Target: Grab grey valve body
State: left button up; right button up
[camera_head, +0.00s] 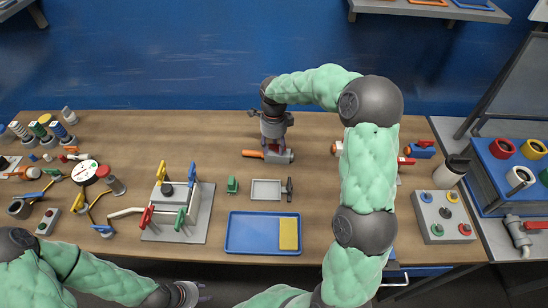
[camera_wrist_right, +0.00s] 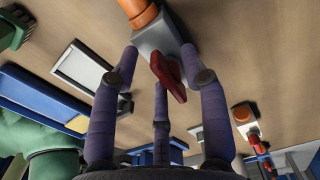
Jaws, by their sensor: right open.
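The grey valve body (camera_head: 286,157) lies on the wooden table in the head view, with an orange end on its left. In the right wrist view the grey valve body (camera_wrist_right: 157,36) shows close up, with its orange end at the top and a red lever pointing toward the camera. My right gripper (camera_head: 274,142) is directly above it, pointing down and open. In the wrist view its fingers are spread, with two tips near opposite sides of the body; contact cannot be told. My left gripper (camera_head: 190,294) is at the bottom edge, away from the valve, its fingers unclear.
A white tray (camera_head: 266,181) and a blue tray (camera_head: 245,247) with a yellow block (camera_head: 289,234) lie nearer the front. A grey stand (camera_head: 205,195) with coloured levers is to the left. A grey button box (camera_head: 425,210) stands right. Table around the valve is mostly clear.

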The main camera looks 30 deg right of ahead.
jog(key=shift+f, duration=0.1)
jog(key=shift+c, duration=0.3)
grip_shut()
